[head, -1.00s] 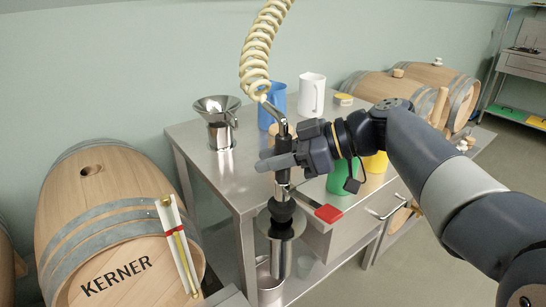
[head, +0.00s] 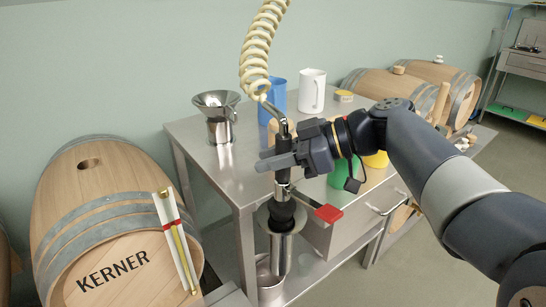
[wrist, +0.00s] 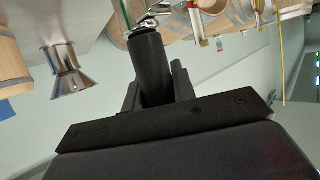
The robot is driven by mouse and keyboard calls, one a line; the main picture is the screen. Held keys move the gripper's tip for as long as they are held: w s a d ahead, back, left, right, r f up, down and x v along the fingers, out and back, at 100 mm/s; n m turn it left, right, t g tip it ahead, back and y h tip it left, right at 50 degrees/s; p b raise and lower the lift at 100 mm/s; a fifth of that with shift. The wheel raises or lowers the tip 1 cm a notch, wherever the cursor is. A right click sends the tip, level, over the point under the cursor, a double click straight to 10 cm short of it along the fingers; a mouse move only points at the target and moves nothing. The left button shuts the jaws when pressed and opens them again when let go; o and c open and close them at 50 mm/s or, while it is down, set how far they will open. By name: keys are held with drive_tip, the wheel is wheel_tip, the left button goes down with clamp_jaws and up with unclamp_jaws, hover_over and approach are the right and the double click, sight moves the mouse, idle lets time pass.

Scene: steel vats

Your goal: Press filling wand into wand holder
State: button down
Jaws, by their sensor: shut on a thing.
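The filling wand (head: 282,177) hangs nearly upright from a coiled cream hose, with a black grip, a bent steel neck and a red-tipped lever pointing right. My gripper (head: 282,160) is shut around its black grip, which also shows between my jaws in the wrist view (wrist: 153,70). The wand holder (head: 281,256) is a steel tube with a flared rim at the table's front left side. The wand's lower black collar sits at the holder's mouth, inside the rim. The wand's lower end is hidden in the tube, and I cannot tell whether it is fully seated.
A steel table (head: 190,128) bears a steel jug with a funnel (head: 217,115), a blue jug (head: 275,100), a white jug (head: 312,92) and a green jug (head: 343,175). A KERNER barrel (head: 100,225) stands left. More barrels (head: 440,80) lie behind right.

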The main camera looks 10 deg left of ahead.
drive_tip(key=shift+f+b, duration=0.85)
drive_tip(key=shift+b, duration=0.05)
drive_tip(key=c, duration=1.1)
unclamp_jaws()
drive_tip(key=p+v, duration=0.1)
drive_tip(key=v, duration=1)
drive_tip(key=shift+a, duration=0.1)
drive_tip(key=b+x, duration=0.1)
drive_tip(key=x, duration=1)
drive_tip(key=shift+r+p, duration=0.45)
drive_tip(key=shift+p, duration=0.05)
